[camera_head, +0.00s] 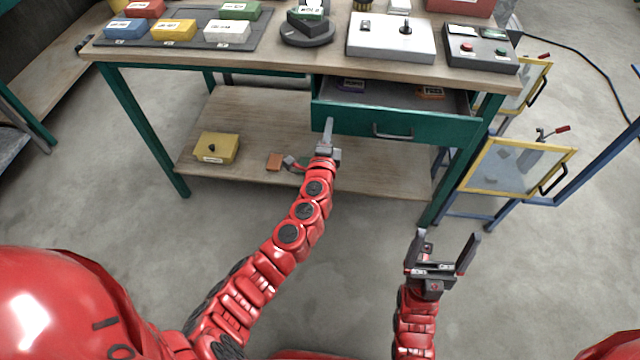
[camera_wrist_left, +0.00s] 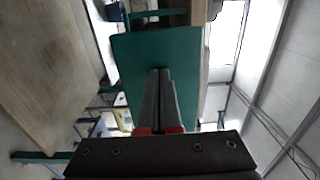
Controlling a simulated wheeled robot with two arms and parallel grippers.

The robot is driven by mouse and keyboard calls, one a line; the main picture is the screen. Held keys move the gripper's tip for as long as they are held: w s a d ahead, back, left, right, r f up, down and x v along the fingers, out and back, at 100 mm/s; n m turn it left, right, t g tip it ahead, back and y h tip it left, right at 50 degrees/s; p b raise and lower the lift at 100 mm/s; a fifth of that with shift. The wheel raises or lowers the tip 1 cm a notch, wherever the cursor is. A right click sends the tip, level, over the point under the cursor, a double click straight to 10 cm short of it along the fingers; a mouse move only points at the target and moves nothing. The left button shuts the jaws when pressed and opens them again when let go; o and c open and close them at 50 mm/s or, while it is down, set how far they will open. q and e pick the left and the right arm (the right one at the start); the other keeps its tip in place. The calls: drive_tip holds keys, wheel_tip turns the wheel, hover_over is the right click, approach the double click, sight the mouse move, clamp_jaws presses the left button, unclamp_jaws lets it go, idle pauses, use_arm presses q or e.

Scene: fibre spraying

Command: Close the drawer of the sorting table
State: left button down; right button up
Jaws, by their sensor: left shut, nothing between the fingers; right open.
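The green drawer (camera_head: 440,124) of the sorting table (camera_head: 270,58) is pulled out under the right part of the tabletop. A purple item (camera_head: 350,85) and an orange item (camera_head: 430,92) lie inside it. Its dark handle (camera_head: 393,133) is on the front. My left gripper (camera_head: 329,132) is shut and empty, at the left end of the drawer front; I cannot tell if it touches. In the left wrist view its shut fingers (camera_wrist_left: 159,100) point at the green drawer front (camera_wrist_left: 130,62). My right gripper (camera_head: 446,252) is open and empty, low in front of the table's right leg.
Coloured boxes (camera_head: 173,30), a white panel (camera_head: 390,38) and a button box (camera_head: 481,48) stand on the tabletop. A yellow box (camera_head: 216,148) sits on the lower shelf (camera_head: 250,110). Yellow-framed glass doors (camera_head: 520,166) are at the right. The floor in front is clear.

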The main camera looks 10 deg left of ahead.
use_arm(q)
drive_tip(key=b, duration=0.6)
approach(334, 95)
drive_tip(key=w+r, duration=0.1)
drive_tip(key=w, duration=0.1)
drive_tip(key=w+r, duration=0.2)
drive_tip(key=shift+d+r, duration=0.2)
drive_tip(key=shift+w+r, duration=0.25)
drive_tip(key=shift+w, duration=0.15)
drive_tip(key=shift+r, duration=0.3)
